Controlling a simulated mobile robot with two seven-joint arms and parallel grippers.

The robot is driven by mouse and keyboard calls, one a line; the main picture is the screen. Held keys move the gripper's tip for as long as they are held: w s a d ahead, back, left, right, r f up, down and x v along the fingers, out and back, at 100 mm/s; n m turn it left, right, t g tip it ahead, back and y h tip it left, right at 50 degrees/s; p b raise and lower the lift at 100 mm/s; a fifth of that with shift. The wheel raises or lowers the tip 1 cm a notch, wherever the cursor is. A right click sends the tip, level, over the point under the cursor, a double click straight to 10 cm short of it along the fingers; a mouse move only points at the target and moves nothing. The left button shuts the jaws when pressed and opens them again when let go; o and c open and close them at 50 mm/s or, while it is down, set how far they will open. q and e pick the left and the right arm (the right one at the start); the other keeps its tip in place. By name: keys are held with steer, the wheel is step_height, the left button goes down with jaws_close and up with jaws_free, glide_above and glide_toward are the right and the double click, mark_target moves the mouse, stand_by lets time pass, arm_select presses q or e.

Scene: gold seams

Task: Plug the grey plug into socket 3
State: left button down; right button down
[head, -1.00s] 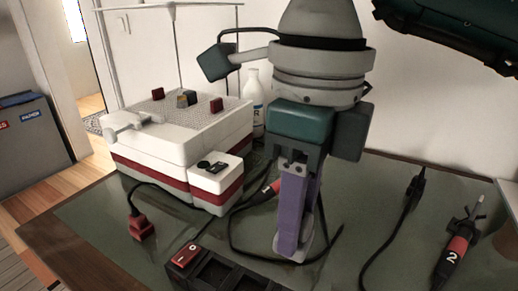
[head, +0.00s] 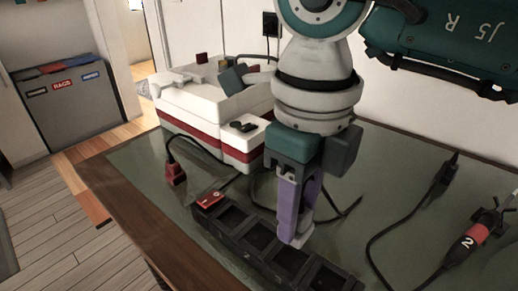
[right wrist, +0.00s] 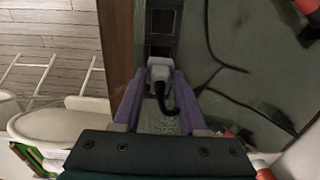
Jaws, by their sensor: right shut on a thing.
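My right gripper (head: 297,238), with purple fingers, points down at the far edge of the black socket strip (head: 225,230). It also shows in the right wrist view (right wrist: 161,82), shut on the grey plug (right wrist: 157,70), whose dark cable curls back between the fingers. In that view the plug overlaps the near end of the visible strip (right wrist: 177,22). I cannot tell whether it touches the strip or is above it. In the head view the fingers hide most of the plug. No socket numbers are readable. My left gripper is out of view.
The strip has a red switch (head: 209,199) at its left end. A red plug (head: 174,172) stands left of it. A white box with a red stripe (head: 205,125) stands behind.

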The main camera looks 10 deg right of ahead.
steer(key=shift+f+b, duration=2.1)
steer(key=shift+f, duration=0.6)
steer(key=shift+f+b, duration=0.65)
steer(key=shift+c, duration=1.9)
jaws_free()
steer(key=shift+r, duration=0.1)
